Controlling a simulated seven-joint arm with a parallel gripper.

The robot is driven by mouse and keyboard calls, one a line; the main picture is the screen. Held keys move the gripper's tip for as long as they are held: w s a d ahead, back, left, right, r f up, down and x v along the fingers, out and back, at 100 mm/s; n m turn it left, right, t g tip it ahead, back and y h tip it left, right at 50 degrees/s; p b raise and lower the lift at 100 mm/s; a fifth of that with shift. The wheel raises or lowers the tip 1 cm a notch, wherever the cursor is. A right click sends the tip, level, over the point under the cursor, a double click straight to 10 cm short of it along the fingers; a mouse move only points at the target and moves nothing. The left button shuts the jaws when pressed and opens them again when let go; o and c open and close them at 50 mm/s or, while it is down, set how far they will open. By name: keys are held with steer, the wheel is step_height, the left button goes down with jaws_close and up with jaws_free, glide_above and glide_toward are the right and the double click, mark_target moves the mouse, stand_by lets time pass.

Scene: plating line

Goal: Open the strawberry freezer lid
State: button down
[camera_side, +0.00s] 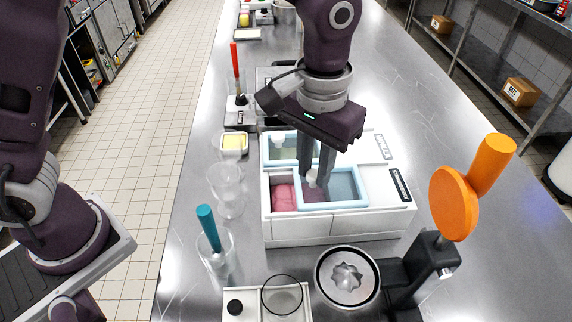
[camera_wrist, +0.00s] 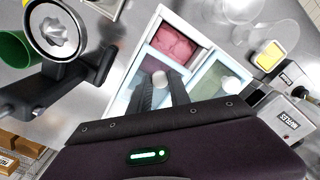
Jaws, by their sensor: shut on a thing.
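The white freezer (camera_side: 335,227) stands on the steel counter. Its front lid (camera_side: 348,203), light-blue framed with a clear pane, lies slid to the right. Pink ice cream (camera_side: 284,197) shows bare at the left of the front opening, and more shows dimly through the pane. In the wrist view the bare pink ice cream (camera_wrist: 174,44) also shows beyond the lid. My gripper (camera_side: 317,174) points down and is shut on the white lid knob (camera_side: 311,179). The knob also shows between my fingers in the wrist view (camera_wrist: 160,78).
A second lid with its own knob (camera_side: 279,142) covers the rear compartment. Glass cups (camera_side: 228,185), a glass with a teal-handled tool (camera_side: 207,226) and a yellow tub (camera_side: 234,143) stand left. A black juicer with an orange handle (camera_side: 455,204) stands front right. The right counter is clear.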

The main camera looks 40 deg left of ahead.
mark_target(344, 183)
steer(key=w+d, duration=0.3)
steer(key=shift+w+d, duration=0.4)
steer(key=c, duration=1.2)
jaws_free()
step_height(344, 183, up, 7)
steer(key=shift+a+r, duration=0.1)
